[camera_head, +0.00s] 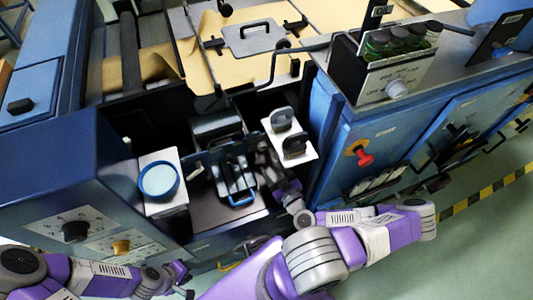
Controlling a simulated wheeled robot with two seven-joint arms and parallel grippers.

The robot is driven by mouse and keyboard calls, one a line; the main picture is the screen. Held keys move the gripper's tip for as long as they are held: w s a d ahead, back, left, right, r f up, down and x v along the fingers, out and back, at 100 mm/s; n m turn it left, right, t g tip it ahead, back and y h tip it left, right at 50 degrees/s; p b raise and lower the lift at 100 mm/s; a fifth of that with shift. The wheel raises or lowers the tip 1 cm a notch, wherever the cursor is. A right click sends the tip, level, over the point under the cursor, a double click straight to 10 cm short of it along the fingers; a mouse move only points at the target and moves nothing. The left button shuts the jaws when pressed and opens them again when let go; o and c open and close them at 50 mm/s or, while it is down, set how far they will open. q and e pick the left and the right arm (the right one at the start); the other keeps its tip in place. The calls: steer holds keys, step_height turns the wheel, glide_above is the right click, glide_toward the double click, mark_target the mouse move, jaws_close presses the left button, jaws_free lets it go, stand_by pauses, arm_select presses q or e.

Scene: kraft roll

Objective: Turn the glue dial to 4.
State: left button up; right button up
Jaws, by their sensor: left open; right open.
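Several dials show, and their lettering is too small to read, so I cannot tell which is the glue dial. A black dial (75,231) sits on a white numbered plate on the blue cabinet at the lower left. A brass-coloured dial (121,247) is beside it.
A blue round cup (159,181) stands on a white block. A red switch (363,156) is on the right blue cabinet (345,120). Green floor (480,240) is clear at the lower right.

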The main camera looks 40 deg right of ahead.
mark_target(264, 149)
steer(key=b+x, duration=0.3)
steer(key=x, duration=0.3)
steer(key=shift+w+d+r, duration=0.1)
steer(key=shift+w+d, duration=0.15)
steer(key=shift+w, duration=0.1)
steer(key=shift+w+d, duration=0.1)
steer(key=shift+w, duration=0.3)
steer(key=shift+c, duration=0.4)
steer(key=c, duration=1)
